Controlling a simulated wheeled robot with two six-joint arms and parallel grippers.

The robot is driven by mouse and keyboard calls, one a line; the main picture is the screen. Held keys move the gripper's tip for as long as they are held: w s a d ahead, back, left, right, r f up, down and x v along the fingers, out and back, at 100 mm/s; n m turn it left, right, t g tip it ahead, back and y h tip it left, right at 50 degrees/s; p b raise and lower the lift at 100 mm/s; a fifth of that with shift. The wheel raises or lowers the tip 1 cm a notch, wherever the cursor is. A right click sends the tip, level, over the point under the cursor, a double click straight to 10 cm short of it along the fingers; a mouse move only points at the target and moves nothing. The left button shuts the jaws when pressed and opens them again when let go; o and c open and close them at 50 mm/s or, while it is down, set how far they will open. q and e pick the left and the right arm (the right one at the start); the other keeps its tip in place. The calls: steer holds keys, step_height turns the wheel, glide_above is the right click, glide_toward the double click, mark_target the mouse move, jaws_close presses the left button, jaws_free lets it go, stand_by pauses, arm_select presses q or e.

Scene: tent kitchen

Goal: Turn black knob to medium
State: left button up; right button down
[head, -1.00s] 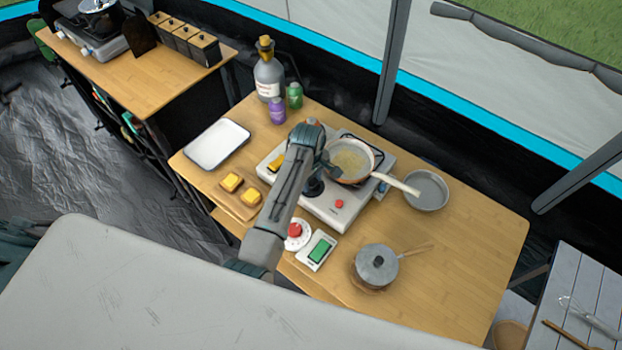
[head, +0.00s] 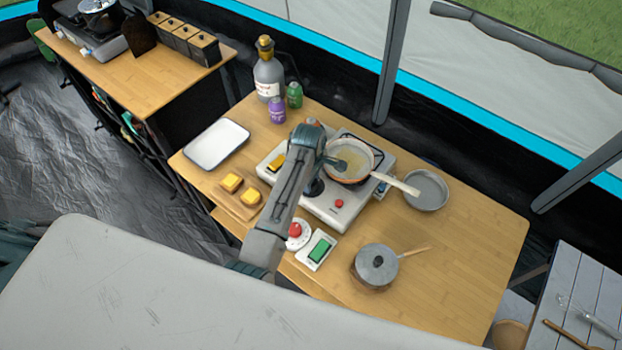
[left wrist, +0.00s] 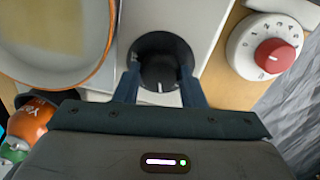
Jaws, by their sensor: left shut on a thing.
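The black knob (left wrist: 159,64) is on the front of the white stove, which carries the pan. In the left wrist view, my left gripper (left wrist: 157,84) has one finger on each side of the knob and is shut on it. The knob's white mark points toward the gripper's palm. In the head view, my left arm covers much of the knob (head: 314,187). The stove (head: 335,210) stands on the wooden table. My right gripper is not in view.
A pan (head: 352,160) sits on the burner, its pale handle pointing right. A lidded pot (head: 377,266) stands at the right front.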

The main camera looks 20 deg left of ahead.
arm_select(q)
steer(key=o, duration=1)
step_height(320, 180, up, 11)
steer(key=b, duration=0.3)
steer(key=shift+s, duration=0.3)
steer(key=shift+f, duration=0.1)
